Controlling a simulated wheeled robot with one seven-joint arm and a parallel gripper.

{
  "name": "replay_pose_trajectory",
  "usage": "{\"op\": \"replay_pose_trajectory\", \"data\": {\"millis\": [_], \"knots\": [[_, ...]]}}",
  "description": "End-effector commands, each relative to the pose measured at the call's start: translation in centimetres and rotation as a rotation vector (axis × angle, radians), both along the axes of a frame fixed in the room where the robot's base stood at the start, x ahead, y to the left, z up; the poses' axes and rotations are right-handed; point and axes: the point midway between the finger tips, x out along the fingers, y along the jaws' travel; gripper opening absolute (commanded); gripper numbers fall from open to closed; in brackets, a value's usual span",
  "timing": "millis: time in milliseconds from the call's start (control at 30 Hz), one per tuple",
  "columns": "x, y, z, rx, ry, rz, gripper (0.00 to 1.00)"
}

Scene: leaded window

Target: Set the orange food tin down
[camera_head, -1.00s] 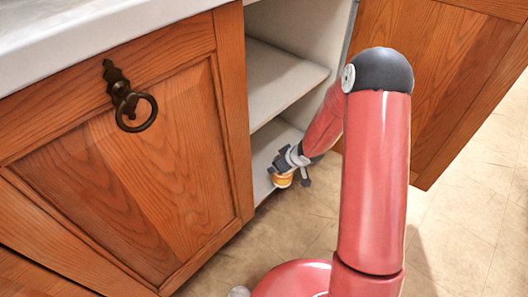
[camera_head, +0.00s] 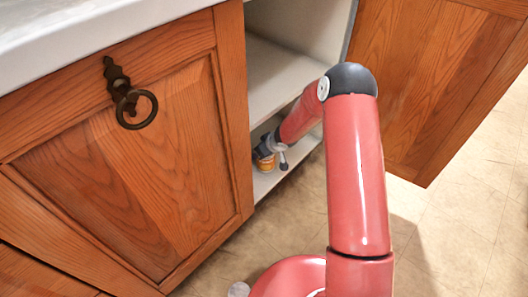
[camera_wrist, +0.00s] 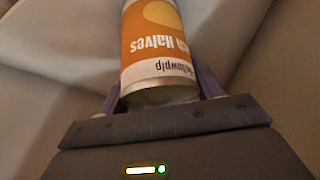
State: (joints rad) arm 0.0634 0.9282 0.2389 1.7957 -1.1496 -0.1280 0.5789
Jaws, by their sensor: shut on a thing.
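The orange food tin (camera_head: 265,165) is at my gripper (camera_head: 268,154), inside the lower part of the open cabinet, near its left side. In the wrist view the tin (camera_wrist: 158,45) has an orange and white label with upside-down lettering. It stands between the two fingers of my gripper (camera_wrist: 160,85), which is shut on it. The tin is low, over or on the bottom board of the cabinet (camera_head: 270,183). I cannot tell whether its base touches the board.
A middle shelf (camera_head: 278,75) lies above my gripper. A closed wooden cabinet door (camera_head: 150,170) with a ring handle is at left. The open door (camera_head: 430,80) stands at right. The tiled floor (camera_head: 460,240) in front is clear at right.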

Motion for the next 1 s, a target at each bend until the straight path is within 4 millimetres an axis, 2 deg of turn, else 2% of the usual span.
{"op": "replay_pose_trajectory", "data": {"millis": [233,267,400,767,867,1000], "knots": [[0.0,0.0,-0.3,0.001,-0.002,0.000,0.27],[0.0,0.0,-0.2,0.000,0.000,0.000,0.69],[0.0,0.0,-0.2,-0.001,0.001,0.000,0.87],[-0.1,-0.1,0.4,0.000,0.000,0.000,0.87],[-0.6,-0.5,1.6,0.000,0.000,-0.001,0.87],[-1.9,-1.5,4.2,-0.001,-0.001,-0.002,0.87]]}}
